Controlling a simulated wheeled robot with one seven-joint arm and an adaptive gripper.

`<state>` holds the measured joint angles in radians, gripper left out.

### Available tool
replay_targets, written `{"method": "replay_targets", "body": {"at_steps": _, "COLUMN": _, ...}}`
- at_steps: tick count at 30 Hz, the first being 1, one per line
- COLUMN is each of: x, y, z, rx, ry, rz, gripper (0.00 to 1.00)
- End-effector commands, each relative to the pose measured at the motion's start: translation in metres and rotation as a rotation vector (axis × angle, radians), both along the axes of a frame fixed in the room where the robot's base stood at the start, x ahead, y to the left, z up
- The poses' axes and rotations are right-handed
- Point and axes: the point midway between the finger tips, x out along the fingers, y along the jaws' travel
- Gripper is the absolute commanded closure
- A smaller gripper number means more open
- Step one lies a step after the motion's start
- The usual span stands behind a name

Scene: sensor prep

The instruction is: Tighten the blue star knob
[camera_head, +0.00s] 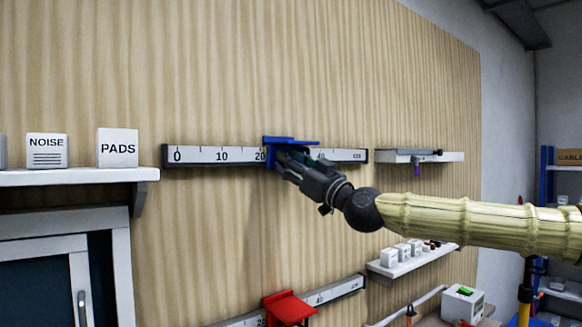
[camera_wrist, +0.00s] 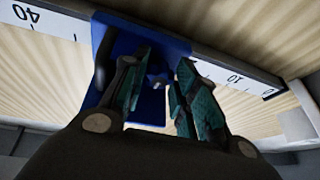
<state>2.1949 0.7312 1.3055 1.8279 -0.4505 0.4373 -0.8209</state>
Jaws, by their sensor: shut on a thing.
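A blue carriage (camera_head: 290,139) sits on the upper scale rail (camera_head: 215,155), between the 20 and 40 marks. In the wrist view the blue carriage (camera_wrist: 118,45) fills the middle, with its rail (camera_wrist: 215,72) running behind it. The small blue star knob (camera_wrist: 156,79) shows between my fingers, mostly hidden by them. My gripper (camera_head: 284,157) reaches in from the right against the front of the carriage. In the wrist view my gripper (camera_wrist: 162,86) has its teal pads on either side of the knob, closed on it. The knob is hidden in the head view.
A red carriage (camera_head: 288,308) sits on a lower rail (camera_head: 340,290). A left shelf (camera_head: 75,176) holds boxes marked NOISE (camera_head: 46,150) and PADS (camera_head: 117,148). Small shelves (camera_head: 400,156) stand to the right. The wall around the upper rail is clear.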

Motion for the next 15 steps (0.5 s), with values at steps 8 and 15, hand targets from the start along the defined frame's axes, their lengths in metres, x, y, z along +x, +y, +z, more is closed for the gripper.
{"method": "replay_targets", "body": {"at_steps": 8, "x": -0.0024, "y": 0.0024, "z": -0.0033, "rx": 0.134, "ry": 0.094, "rz": -0.001, "gripper": 0.95}}
{"method": "replay_targets", "body": {"at_steps": 15, "x": -0.0029, "y": 0.0035, "z": -0.0021, "rx": 0.247, "ry": 0.178, "rz": -0.001, "gripper": 0.95}}
